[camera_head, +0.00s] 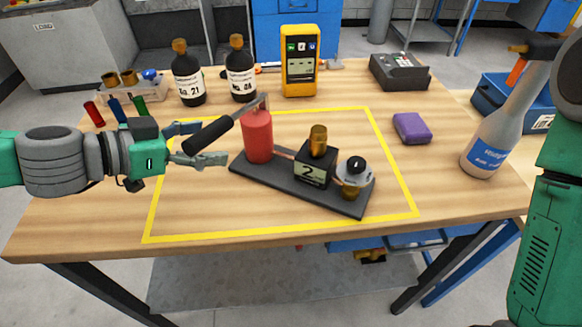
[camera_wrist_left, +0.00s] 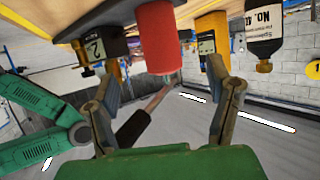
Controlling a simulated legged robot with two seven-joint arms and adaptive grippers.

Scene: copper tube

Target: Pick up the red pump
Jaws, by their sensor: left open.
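The red pump (camera_head: 258,136) is an upright red cylinder at the left end of a dark base plate (camera_head: 300,187). Its lever has a black grip (camera_head: 208,136) that slants down to the left. My left gripper (camera_head: 212,143) is open just left of the pump, with its fingers on either side of the black grip in the picture. In the left wrist view the red pump (camera_wrist_left: 158,38) appears upside down, ahead of the open left gripper (camera_wrist_left: 163,68), and the black grip (camera_wrist_left: 133,128) lies between the fingers. I cannot tell whether anything touches.
The base plate also bears a block marked 2 (camera_head: 314,169) and a round gauge-like part (camera_head: 354,172). Dark bottles (camera_head: 188,82) and a yellow meter (camera_head: 300,62) stand behind. A purple block (camera_head: 411,128) and a grey bottle (camera_head: 488,146) are right. The yellow-outlined front area is clear.

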